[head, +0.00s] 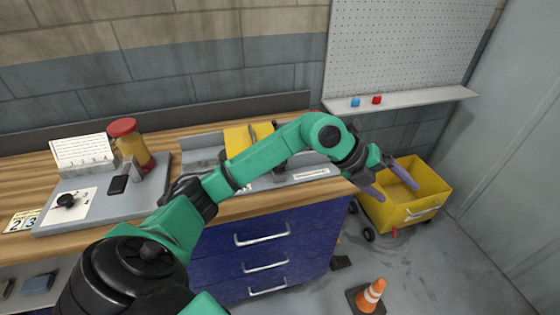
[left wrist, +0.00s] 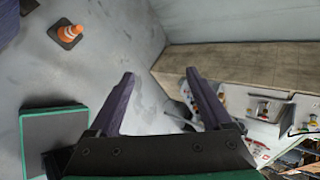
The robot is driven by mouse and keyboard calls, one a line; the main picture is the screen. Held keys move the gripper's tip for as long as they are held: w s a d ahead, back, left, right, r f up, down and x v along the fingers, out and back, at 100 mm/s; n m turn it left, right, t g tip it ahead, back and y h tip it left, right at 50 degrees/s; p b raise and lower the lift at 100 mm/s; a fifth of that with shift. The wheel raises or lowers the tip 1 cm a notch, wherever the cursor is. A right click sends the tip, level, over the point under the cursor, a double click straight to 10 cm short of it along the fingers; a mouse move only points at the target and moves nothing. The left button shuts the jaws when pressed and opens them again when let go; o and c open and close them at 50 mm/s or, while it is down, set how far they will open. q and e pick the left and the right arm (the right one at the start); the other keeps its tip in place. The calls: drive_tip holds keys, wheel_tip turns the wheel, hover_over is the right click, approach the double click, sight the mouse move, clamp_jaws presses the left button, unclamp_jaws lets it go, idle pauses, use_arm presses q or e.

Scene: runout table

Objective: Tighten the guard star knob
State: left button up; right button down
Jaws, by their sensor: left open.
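The guard star knob cannot be made out for sure. A yellow guard-like part (head: 238,139) stands on a grey machine at the back of the bench, partly hidden by my left arm. A black knob (head: 66,201) sits on a marked plate at the left of the bench; I cannot tell if it is a star knob. My left gripper (head: 397,191) is out past the bench's right end, in front of the yellow cart, away from both parts. In the left wrist view its two fingers (left wrist: 160,75) are wide apart with nothing between them. My right gripper is not in view.
The wooden bench (head: 25,243) has blue drawers (head: 262,240) below. A red-capped jar (head: 130,143) stands on its left part. A yellow wheeled cart (head: 433,200) and an orange cone (head: 370,293) stand on the floor. A shelf (head: 410,99) holds a blue and a red block.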

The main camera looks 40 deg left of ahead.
use_arm(q)
drive_tip(key=w+a+f+n+y, duration=0.1)
drive_tip(key=a+f+n+y, duration=0.1)
drive_tip(key=a+y, duration=0.65)
drive_tip(key=r+n+g+y+b, duration=0.1)
drive_tip(key=n+g+y+b, duration=0.1)
drive_tip(key=n+g+y, duration=0.25)
hover_over(280, 167)
drive_tip(key=s+d, duration=0.3)
drive_tip(key=d, duration=0.1)
drive_tip(key=shift+n+t+h, duration=0.25)
drive_tip(key=shift+t+h, duration=0.15)
drive_tip(key=shift+t, duration=0.05)
drive_tip(key=p+x, duration=0.1)
drive_tip(key=x, duration=0.2)
drive_tip(key=p+x, duration=0.1)
drive_tip(key=x, duration=0.3)
drive_tip(key=p+x, duration=0.1)
drive_tip(key=x, duration=0.3)
drive_tip(key=shift+w+a+r+p, duration=0.25)
drive_tip(key=shift+w+a+p, duration=0.05)
drive_tip(key=shift+w+p, duration=0.1)
drive_tip(key=shift+w+f, duration=0.1)
drive_tip(key=shift+f, duration=0.25)
